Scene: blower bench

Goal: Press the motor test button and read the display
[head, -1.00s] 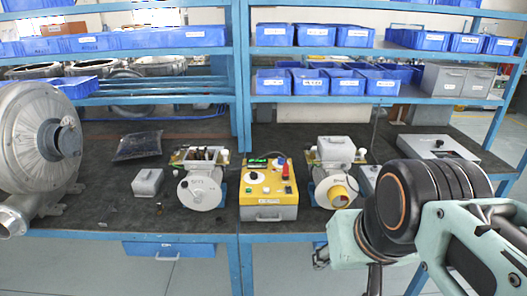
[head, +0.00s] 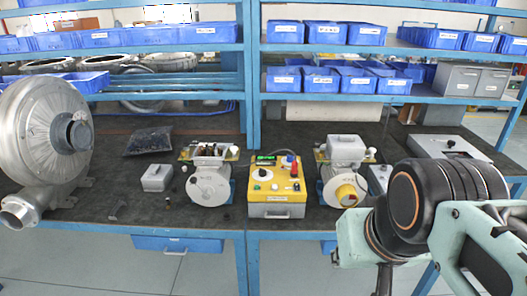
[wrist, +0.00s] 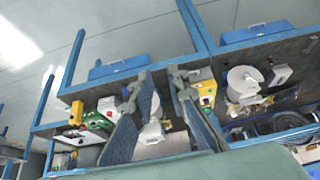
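The yellow-topped test box (head: 262,181) stands on the bench near the middle in the head view. Its top carries a small green-lit display (head: 265,159), a red part (head: 295,170), and several knobs and buttons. The display's characters are too small to read. A motor stands on either side, the left one (head: 208,187) and the right one (head: 345,187), which has a yellow cap. My gripper (wrist: 158,82) is open and empty in the wrist view, above the bench edge. The yellow box (wrist: 206,90) shows there beside the right finger, partly hidden. In the head view my fingertips cannot be made out.
A large grey blower (head: 40,140) stands at the bench's left end. A grey control box (head: 447,147) sits at the right. Shelves with blue bins (head: 325,81) rise behind.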

